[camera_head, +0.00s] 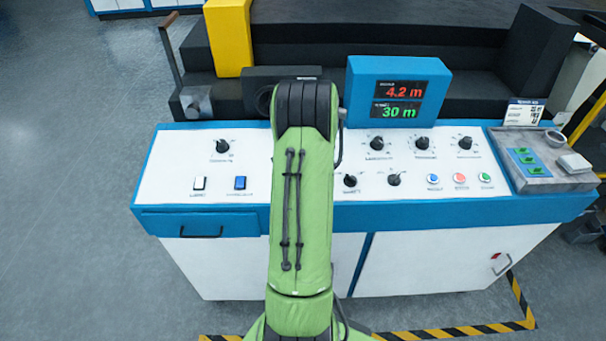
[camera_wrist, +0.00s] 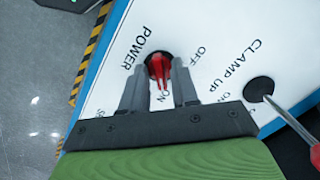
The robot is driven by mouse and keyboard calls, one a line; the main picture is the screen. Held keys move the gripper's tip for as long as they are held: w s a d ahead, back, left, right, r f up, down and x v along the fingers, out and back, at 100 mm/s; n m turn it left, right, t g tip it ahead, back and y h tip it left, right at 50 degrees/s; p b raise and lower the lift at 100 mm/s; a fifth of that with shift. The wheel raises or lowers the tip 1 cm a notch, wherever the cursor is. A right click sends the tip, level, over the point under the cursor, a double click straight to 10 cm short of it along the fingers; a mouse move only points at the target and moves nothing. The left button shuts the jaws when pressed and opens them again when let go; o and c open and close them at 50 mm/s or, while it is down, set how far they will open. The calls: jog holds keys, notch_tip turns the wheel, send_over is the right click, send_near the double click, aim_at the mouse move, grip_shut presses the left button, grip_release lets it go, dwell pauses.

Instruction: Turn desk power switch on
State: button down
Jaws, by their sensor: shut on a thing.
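The power switch (camera_wrist: 160,68) is a red knob on a black round base in a white panel, with POWER, OFF and ON printed around it. In the wrist view, my gripper (camera_wrist: 160,64) has one finger on each side of the knob and is shut on it. The knob's long red grip runs toward the ON label. In the head view, my green arm reaches over the control desk (camera_head: 400,219). My gripper and the power switch cannot be made out there.
Beside the power switch is a black round CLAMP UP control (camera_wrist: 260,89), with a red-handled metal rod (camera_wrist: 284,116) reaching to it. The desk carries a blue display (camera_head: 399,91) and black dials (camera_head: 223,146). A grey tray (camera_head: 540,170) sits at the right end.

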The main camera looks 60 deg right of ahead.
dwell(0.3)
jog(key=c, duration=1.2)
grip_release()
jog(key=r, duration=0.5)
jog(key=s+r+p, duration=0.1)
jog(key=r, duration=0.4)
jog(key=s+r+p, duration=0.1)
jog(key=r, duration=0.4)
jog(key=shift+a+r, duration=0.25)
jog(key=shift+r, duration=0.1)
jog(key=shift+w, duration=0.1)
